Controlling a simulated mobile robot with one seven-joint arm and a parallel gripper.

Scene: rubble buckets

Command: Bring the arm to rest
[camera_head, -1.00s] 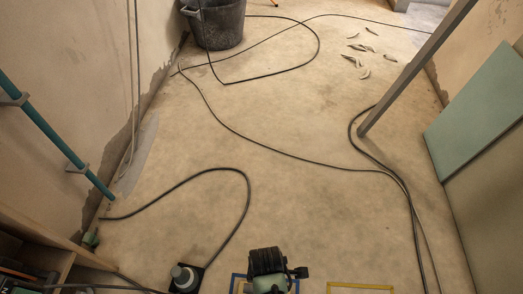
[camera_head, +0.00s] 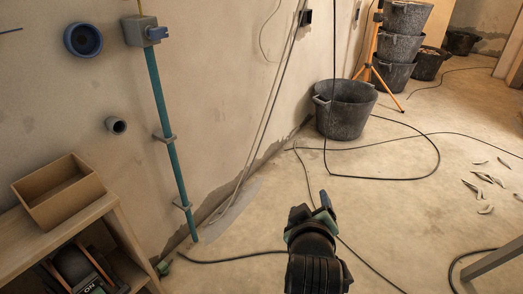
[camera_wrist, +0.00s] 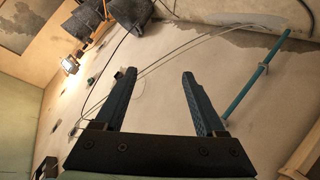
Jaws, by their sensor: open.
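My gripper (camera_wrist: 158,100) is open in the wrist view, with its two dark fingers apart and nothing between them. In the head view my gripper (camera_head: 325,203) shows at the lower middle, end of the arm raised above the floor. The fingers are small there and partly hidden by the wrist. It touches nothing that I can see.
A black bucket (camera_head: 345,110) stands by the wall, with stacked buckets (camera_head: 401,45) and an orange tripod (camera_head: 373,50) behind. Cables (camera_head: 384,178) and curved rubble pieces (camera_head: 479,185) lie on the floor. A shelf (camera_head: 72,235) with a cardboard box (camera_head: 60,190) is at left.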

